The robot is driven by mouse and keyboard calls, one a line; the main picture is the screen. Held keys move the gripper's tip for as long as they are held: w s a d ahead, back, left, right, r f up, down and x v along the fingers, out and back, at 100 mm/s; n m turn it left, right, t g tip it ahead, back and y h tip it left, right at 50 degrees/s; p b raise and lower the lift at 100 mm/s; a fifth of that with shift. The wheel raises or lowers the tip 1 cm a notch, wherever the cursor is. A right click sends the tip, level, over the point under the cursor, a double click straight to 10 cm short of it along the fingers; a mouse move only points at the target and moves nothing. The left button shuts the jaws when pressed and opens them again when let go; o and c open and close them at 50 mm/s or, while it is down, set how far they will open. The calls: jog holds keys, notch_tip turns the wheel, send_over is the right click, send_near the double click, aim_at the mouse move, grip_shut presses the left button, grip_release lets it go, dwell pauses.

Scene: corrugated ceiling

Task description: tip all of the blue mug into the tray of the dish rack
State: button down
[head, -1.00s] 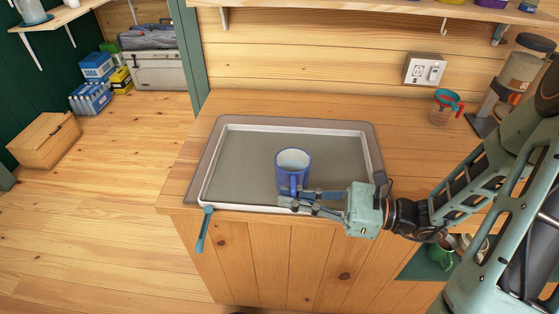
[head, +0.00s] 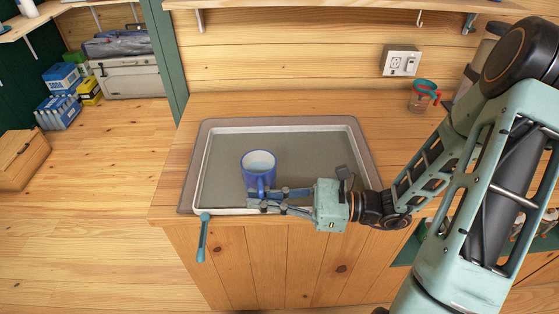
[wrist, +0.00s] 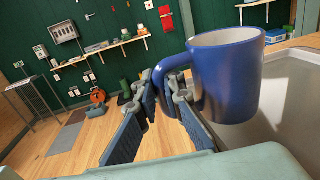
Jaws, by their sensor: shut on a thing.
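The blue mug (head: 261,177) is upright, with a pale inside, over the front middle of the shallow grey tray (head: 318,128) on the wooden counter. Its contents cannot be made out. My gripper (head: 258,197) comes in from the right in the head view and is shut on the mug's handle. In the wrist view the mug (wrist: 228,80) stands at the right, with the handle between my fingertips (wrist: 166,86). I cannot tell how far the mug's base is above the tray floor.
A teal handle-like piece (head: 203,238) hangs at the tray's front left corner. A clear cup with a red and teal top (head: 422,97) stands at the back right of the counter. A wall outlet (head: 400,62) is behind. The tray's left side is free.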

aim_at(274, 168)
jog(key=shift+w+r, duration=0.1)
jog(key=shift+w+d+m+y, duration=0.3)
jog(key=shift+w+m, duration=0.2)
jog(key=shift+m, duration=0.5)
jog(key=shift+w+d+r+m+y+p, duration=0.35)
jog(key=shift+w+r+m+p, duration=0.25)
jog(key=shift+m, duration=0.4)
jog(key=shift+w+d+r+m+t, duration=0.2)
jog(key=shift+w+r+m, duration=0.05)
jog(key=shift+w+m, duration=0.2)
jog(key=shift+w+d+r+m+t, duration=0.15)
jog(key=shift+w+r+m+t, duration=0.1)
jog(key=shift+w+m, duration=0.2)
jog(key=shift+w+d+r+m+y, duration=0.2)
jog(key=shift+w+d+m+y, duration=0.05)
jog(key=shift+w+m, duration=0.25)
jog(key=shift+w+d+r+m+y, duration=0.2)
jog(key=shift+w+m, duration=0.2)
jog(key=shift+m, duration=0.1)
jog(key=shift+w+d+r+m+t, duration=0.3)
jog(key=shift+w+m+t, duration=0.2)
jog(key=shift+m, duration=0.5)
jog(key=shift+w+d+f+m+y, duration=0.15)
jog(key=shift+w+m+y, duration=0.35)
jog(key=shift+m, duration=0.4)
